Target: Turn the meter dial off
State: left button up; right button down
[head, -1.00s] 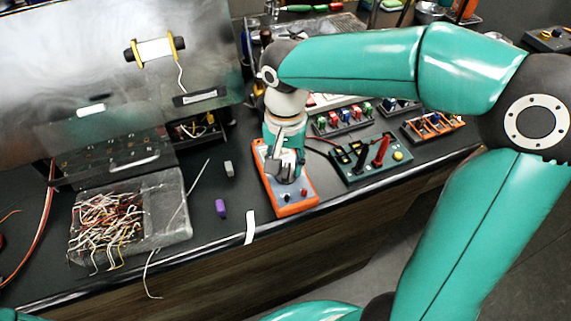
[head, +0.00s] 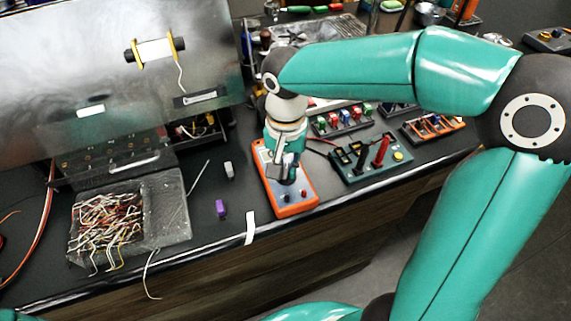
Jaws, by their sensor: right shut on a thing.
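The meter (head: 295,207) is an orange-edged, grey-blue box lying on the dark bench. Its two small sockets, one dark and one red, show near its front end. My right gripper (head: 287,176) points down onto the middle of the meter and is shut on the dial. The dial itself is hidden behind the fingers, so its setting cannot be read. My left gripper is not in view.
A green board with red and black probes (head: 370,161) lies right of the meter. A purple piece (head: 221,208), a grey piece (head: 229,170) and a clear tray of wires (head: 167,238) lie left. A white strip (head: 250,229) is at the bench edge.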

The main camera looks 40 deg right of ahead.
jog(key=shift+n, duration=0.3)
jog(key=n, duration=0.4)
jog(key=shift+w, duration=0.1)
jog(key=n, duration=0.4)
jog(key=shift+n+p, duration=0.3)
jog(key=shift+n, duration=0.1)
jog(key=n, duration=0.4)
jog(key=shift+n, duration=0.3)
jog(key=shift+a+n+p, duration=0.1)
jog(key=shift+n+p, duration=0.35)
jog(key=shift+n, duration=1.45)
jog(key=c, duration=1.2)
grip_release()
jog(key=shift+o, duration=0.2)
